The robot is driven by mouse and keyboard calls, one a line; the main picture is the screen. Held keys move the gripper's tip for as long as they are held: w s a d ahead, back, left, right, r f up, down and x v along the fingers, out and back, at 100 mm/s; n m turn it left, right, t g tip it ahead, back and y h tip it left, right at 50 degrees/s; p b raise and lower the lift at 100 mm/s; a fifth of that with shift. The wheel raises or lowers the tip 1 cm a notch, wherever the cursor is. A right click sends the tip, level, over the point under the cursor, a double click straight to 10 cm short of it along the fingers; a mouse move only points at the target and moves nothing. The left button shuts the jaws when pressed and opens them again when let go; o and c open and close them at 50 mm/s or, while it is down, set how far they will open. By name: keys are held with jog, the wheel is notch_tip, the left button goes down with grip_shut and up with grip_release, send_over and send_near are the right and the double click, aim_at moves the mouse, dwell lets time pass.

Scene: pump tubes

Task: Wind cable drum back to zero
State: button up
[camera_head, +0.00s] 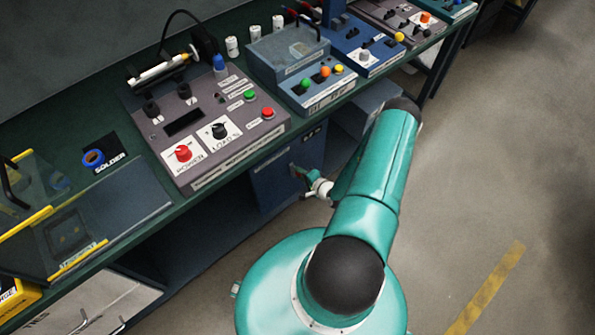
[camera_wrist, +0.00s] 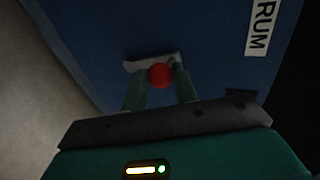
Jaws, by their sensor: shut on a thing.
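The cable drum unit is a blue box (camera_head: 272,186) under the bench's front edge in the head view. In the wrist view its blue face (camera_wrist: 205,40) fills most of the picture, with a white label (camera_wrist: 261,27) ending in "RUM". A grey crank arm (camera_wrist: 135,65) with a round red knob (camera_wrist: 160,75) stands out from that face. My gripper (camera_wrist: 160,88) is shut on the red knob, one green finger on each side. In the head view my gripper (camera_head: 301,174) is at the box's front; the knob is hidden there.
A green bench (camera_head: 75,190) runs diagonally above the box. It carries a grey load panel (camera_head: 238,150) with knobs and buttons, a blue button unit (camera_head: 330,92) and a soldering mat. Open floor (camera_head: 480,180) lies to the right of my arm.

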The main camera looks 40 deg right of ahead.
jog(key=shift+a, duration=0.2)
jog(key=shift+a+f, duration=0.3)
jog(key=shift+a, duration=0.4)
jog(key=shift+s, duration=0.1)
jog(key=shift+s+a+f, duration=0.1)
jog(key=shift+a+f, duration=0.3)
jog(key=shift+a, duration=0.15)
jog(key=shift+o, duration=0.2)
jog(key=shift+s+f, duration=0.1)
jog(key=shift+o, duration=1)
jog(key=shift+a+f, duration=0.5)
jog(key=shift+a, duration=0.1)
